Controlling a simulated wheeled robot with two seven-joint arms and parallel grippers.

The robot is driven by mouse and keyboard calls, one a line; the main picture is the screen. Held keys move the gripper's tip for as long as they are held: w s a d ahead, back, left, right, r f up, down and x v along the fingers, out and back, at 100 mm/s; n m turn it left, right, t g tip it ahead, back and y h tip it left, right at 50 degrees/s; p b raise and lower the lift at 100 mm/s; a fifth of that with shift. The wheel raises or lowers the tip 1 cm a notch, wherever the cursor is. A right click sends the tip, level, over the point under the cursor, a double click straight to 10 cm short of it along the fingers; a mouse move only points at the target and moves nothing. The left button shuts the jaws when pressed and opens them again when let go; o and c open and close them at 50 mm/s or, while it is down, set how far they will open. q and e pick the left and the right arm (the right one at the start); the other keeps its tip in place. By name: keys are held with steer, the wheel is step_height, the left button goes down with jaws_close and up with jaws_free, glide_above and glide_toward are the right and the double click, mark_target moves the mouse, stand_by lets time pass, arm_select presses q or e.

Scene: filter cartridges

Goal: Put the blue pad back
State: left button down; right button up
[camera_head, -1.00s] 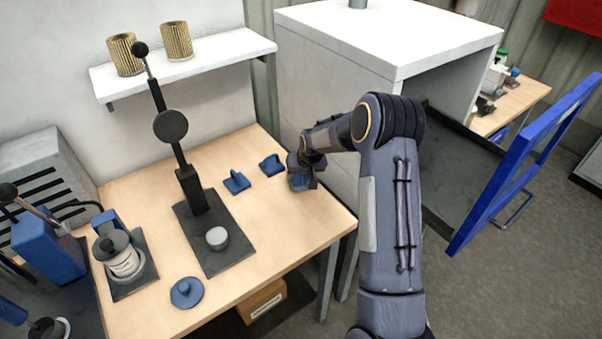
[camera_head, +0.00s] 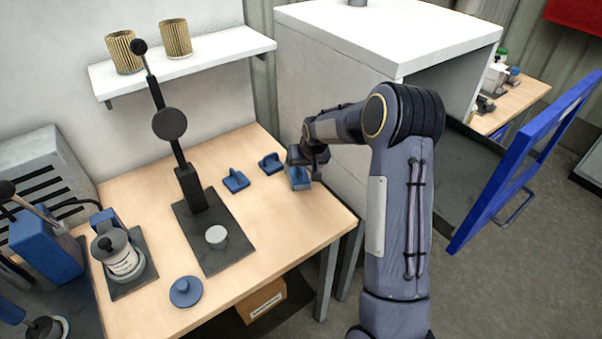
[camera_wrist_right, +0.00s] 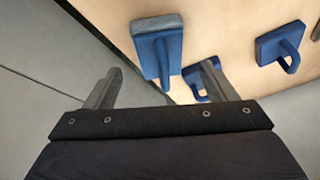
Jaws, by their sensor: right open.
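Three blue pads with loop handles are on the wooden table. One (camera_head: 300,179) stands at the table's right side, just below my right gripper (camera_head: 316,160). The other two, a middle pad (camera_head: 270,164) and a left pad (camera_head: 236,181), sit to its left. In the right wrist view my right gripper (camera_wrist_right: 158,85) is open, its two fingers apart and empty. A blue pad (camera_wrist_right: 157,48) lies beyond the fingertips there, apart from them. A second pad (camera_wrist_right: 279,45) is at the upper right, and another blue piece (camera_wrist_right: 196,82) is partly hidden by the right finger. My left gripper is out of view.
A black lever press (camera_head: 190,190) stands left of the pads, with a round blue knobbed disc (camera_head: 186,291) in front. A white cabinet (camera_head: 335,75) rises close behind my right arm. A shelf (camera_head: 215,58) holds two pleated cartridges. The table's front right is clear.

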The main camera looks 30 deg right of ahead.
steer(key=s+a+r+y, duration=0.1)
steer(key=s+a+r, duration=0.3)
steer(key=s+r, duration=0.45)
steer(key=s+a+r+y, duration=0.1)
steer(key=s+a+r, duration=0.2)
steer(key=s+r, duration=0.55)
steer(key=s+a+f+n+y, duration=0.1)
steer(key=s+a, duration=0.4)
steer(key=s, duration=0.4)
steer(key=s+a+f+n+t+y, duration=0.1)
steer(key=s+a+f, duration=0.1)
steer(key=s+a, duration=0.3)
steer(key=s, duration=0.4)
steer(key=shift+s+b, duration=0.2)
steer(key=shift+b, duration=0.2)
steer(key=shift+a, duration=0.1)
